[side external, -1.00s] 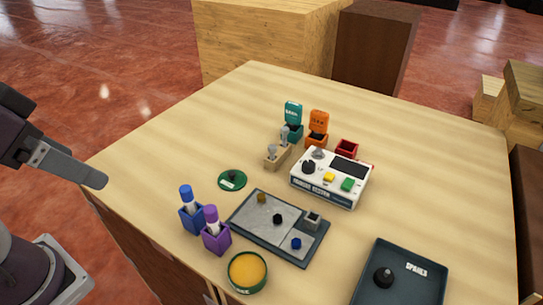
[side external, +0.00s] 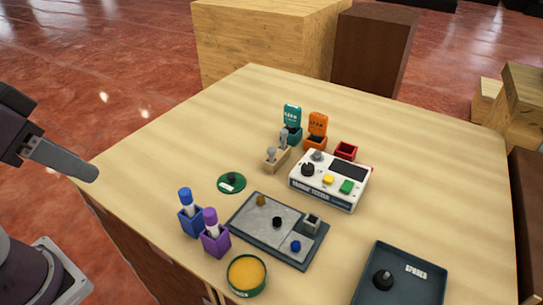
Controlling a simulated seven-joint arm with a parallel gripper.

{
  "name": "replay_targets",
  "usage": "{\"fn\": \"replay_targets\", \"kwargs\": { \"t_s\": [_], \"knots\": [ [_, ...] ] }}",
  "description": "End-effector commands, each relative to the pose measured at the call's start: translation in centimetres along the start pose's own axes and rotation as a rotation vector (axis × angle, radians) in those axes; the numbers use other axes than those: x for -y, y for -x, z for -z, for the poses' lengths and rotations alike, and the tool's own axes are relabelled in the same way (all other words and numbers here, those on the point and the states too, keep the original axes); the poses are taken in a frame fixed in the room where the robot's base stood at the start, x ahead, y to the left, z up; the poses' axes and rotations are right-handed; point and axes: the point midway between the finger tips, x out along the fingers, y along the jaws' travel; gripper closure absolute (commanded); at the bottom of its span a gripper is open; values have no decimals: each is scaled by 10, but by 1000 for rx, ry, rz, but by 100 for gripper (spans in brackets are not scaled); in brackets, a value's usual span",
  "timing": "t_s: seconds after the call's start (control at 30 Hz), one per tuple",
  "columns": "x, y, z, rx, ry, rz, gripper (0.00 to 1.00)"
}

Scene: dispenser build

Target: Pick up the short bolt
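Two grey bolts with rounded heads stand in a small tan wooden holder (side external: 278,161) near the middle of the table in the side external view. The front bolt (side external: 271,153) looks shorter and its head sits lower. The rear bolt (side external: 284,138) looks taller. Their shafts are partly hidden in the holder. My gripper (side external: 85,172) is at the left edge of the picture, far from the holder. Only one grey finger shows clearly, so its opening cannot be told. I see nothing held at its tip.
A white tester box (side external: 330,181) stands right of the holder, with teal (side external: 292,118) and orange (side external: 316,128) open boxes behind. Blue (side external: 190,218) and purple (side external: 215,240) holders, a grey tray (side external: 262,244) and an orange-filled dish (side external: 246,274) lie in front. The table's left side is clear.

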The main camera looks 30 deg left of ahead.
Motion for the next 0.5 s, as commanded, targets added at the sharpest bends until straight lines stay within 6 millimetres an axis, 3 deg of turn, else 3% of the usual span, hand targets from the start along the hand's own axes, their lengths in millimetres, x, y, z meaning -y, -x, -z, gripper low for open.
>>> {"fn": "replay_targets", "kwargs": {
  "t_s": [0.07,0.17,0.23,0.37,0.4,0.5],
  "knots": [
    [-4,4,24,35,103,-25,64],
    [-13,1,83,134,391,-58,64],
    [-22,-14,130,216,631,-47,64],
    [-44,-69,204,335,1046,56,64],
    [-53,-91,220,359,1161,105,64],
    [-78,-149,246,383,1400,236,64]
  ]
}}
